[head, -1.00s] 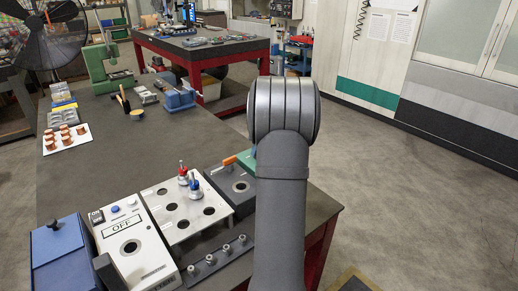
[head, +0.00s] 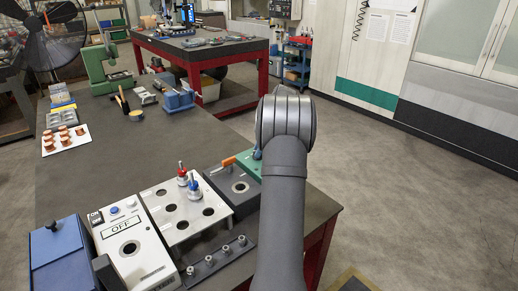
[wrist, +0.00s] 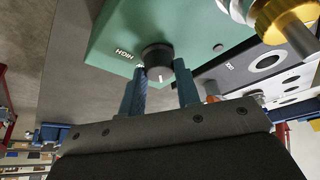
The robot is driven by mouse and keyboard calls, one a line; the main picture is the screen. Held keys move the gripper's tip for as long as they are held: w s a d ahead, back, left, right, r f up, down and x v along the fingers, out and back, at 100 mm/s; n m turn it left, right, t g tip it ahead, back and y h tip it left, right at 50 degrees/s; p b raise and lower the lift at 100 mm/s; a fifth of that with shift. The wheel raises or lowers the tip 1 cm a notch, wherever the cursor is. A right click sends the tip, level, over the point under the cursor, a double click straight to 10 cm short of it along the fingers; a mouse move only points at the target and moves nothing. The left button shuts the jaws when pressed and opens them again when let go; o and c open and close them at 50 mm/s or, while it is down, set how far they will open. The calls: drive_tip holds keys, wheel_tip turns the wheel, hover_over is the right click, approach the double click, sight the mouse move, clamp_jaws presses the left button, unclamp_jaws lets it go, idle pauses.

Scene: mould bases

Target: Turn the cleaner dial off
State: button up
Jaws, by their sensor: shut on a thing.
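The cleaner dial (wrist: 158,57) is a black round knob on a green box (wrist: 110,30). A white mark shows on the dial's side toward my gripper's palm. The word HIGH is printed on the green, left of the dial in the wrist view. My gripper (wrist: 161,70) is shut on the dial, with one blue finger on each side. In the head view the green box (head: 246,163) shows only in part behind my arm. A bit of a blue finger shows there; the dial is hidden.
A dark block with an orange-handled tool (head: 229,162) sits beside the green box. Left of it are a white holed plate (head: 168,200) with red and blue knobs, and a white box marked OFF (head: 150,262). Several small posts stand on a dark strip (head: 223,262) in front.

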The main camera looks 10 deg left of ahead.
drive_tip(key=shift+n+g, duration=0.3)
drive_tip(key=shift+n, duration=0.6)
drive_tip(key=o, duration=1)
drive_tip(key=shift+w, duration=0.1)
drive_tip(key=v, duration=1.2)
drive_tip(key=shift+a, duration=0.15)
drive_tip(key=shift+f, duration=0.1)
drive_tip(key=x, duration=1.1)
drive_tip(key=shift+f, duration=0.35)
